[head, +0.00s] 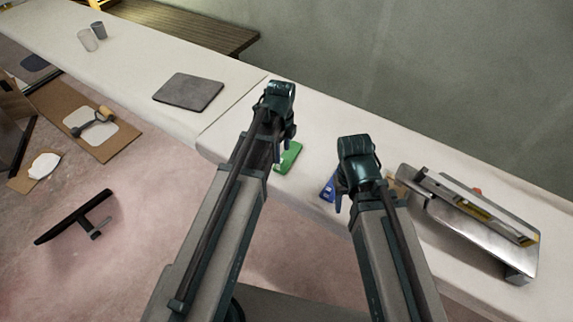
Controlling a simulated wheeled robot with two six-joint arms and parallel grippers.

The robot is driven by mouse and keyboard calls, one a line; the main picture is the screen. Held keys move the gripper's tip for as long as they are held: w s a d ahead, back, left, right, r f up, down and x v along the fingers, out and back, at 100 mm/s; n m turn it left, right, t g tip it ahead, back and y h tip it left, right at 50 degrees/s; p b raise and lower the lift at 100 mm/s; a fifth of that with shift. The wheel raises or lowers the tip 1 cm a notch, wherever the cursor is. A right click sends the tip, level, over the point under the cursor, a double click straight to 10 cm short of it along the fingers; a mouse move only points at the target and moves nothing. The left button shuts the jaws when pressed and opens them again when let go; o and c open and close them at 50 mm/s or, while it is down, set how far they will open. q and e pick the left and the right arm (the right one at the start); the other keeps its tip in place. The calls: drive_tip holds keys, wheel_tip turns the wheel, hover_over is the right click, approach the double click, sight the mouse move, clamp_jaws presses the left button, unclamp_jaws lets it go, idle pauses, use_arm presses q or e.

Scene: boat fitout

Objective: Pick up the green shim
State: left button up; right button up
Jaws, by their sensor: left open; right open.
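The green shim (290,157) lies on the white worktop near its front edge, just to the right of my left gripper, which hides part of its left side. My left gripper (287,136) is open, with its fingers low beside the shim; I cannot tell whether they touch it. My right gripper (340,200) is open near the front edge of the worktop. It partly covers a blue shim (328,188) on the worktop.
A metal tool with a long bar (480,215) stands on the worktop at the right. A dark grey pad (188,92) lies left of my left arm. Two cups (88,40) stand far left. A wall rises behind. A squeegee-like tool (75,217) is on the floor.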

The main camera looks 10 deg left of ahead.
sight(288, 157)
use_arm(q)
drive_tip(key=shift+f, duration=0.25)
use_arm(e)
drive_tip(key=shift+f, duration=0.25)
use_arm(q)
drive_tip(key=f+b, duration=0.5)
drive_tip(key=shift+s+a+f, duration=0.1)
drive_tip(key=shift+s+a, duration=0.2)
drive_tip(key=shift+s, duration=0.05)
use_arm(e)
wheel_tip(288, 157, down, 5)
drive_tip(key=shift+f, duration=0.1)
use_arm(q)
clamp_jaws()
